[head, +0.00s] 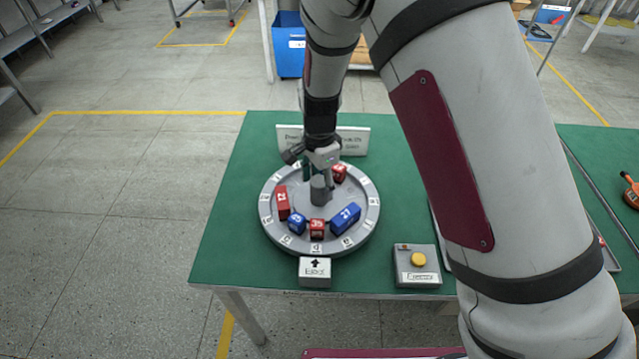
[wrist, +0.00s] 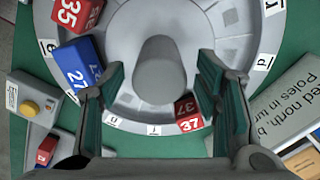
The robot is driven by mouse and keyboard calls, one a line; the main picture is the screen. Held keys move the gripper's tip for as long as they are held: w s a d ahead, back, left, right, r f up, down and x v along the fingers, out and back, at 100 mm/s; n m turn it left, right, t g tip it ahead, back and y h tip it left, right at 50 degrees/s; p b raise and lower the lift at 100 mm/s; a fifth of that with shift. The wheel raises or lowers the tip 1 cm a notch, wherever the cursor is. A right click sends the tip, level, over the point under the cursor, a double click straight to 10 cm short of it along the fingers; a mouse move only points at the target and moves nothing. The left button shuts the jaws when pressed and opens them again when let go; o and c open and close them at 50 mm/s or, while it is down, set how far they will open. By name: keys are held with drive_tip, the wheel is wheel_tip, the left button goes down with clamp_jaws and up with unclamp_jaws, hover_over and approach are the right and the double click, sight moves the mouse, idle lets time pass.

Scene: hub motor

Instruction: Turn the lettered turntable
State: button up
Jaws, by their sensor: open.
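The round grey turntable (head: 336,238) with letter tags on its rim lies on the green table. Several numbered red and blue blocks sit on it, including red 21 (head: 282,203), red 35 (head: 317,228) and blue 27 (head: 345,218). A grey post (head: 320,190) rises at its centre. My gripper (head: 319,178) is over the turntable at this post. In the wrist view, its open fingers (wrist: 164,95) lie on either side of the post (wrist: 159,75), with gaps visible. A red 37 block (wrist: 188,112) is near the right finger. Contact with the post cannot be told.
A small box with an arrow (head: 315,271) stands at the turntable's front edge. A grey box with a yellow button (head: 417,264) is to its right. A white sign (head: 353,140) stands behind. My arm hides part of the right side of the table.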

wheel_tip(320, 180, up, 11)
idle(0.3)
drive_tip(key=shift+r, duration=0.1)
idle(0.6)
